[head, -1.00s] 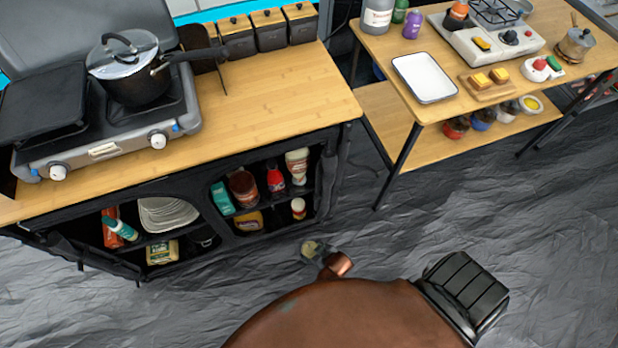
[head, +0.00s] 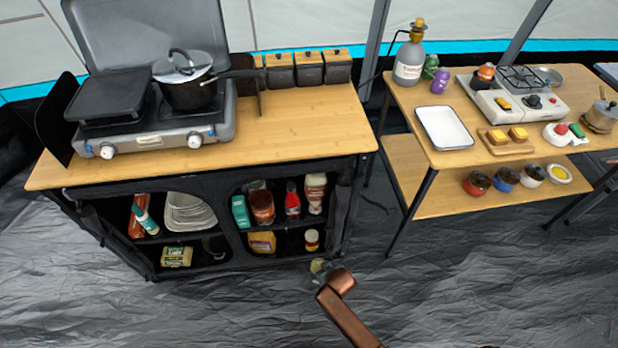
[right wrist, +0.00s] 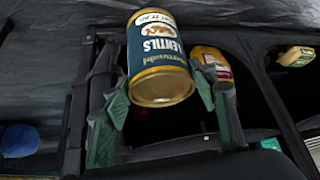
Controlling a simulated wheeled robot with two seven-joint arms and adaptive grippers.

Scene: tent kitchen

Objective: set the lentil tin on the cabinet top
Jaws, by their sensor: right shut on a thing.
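The lentil tin (right wrist: 157,62), with a blue and white label and gold rims, is between the green fingers of my right gripper (right wrist: 165,105) in the right wrist view. The gripper is shut on it, and the tin looks upside down in that view. In the head view my right gripper (head: 322,272) is low, near the floor in front of the cabinet's right end. The tin is small and unclear there. The wooden cabinet top (head: 310,122) is above and behind it. My left gripper is not in view.
A stove (head: 155,125) with a lidded pot (head: 188,90) fills the top's left part. Several dark canisters (head: 310,68) line its back edge. The front right of the top is bare. Shelves below hold bottles and plates (head: 186,212). A second table (head: 415,180) stands right.

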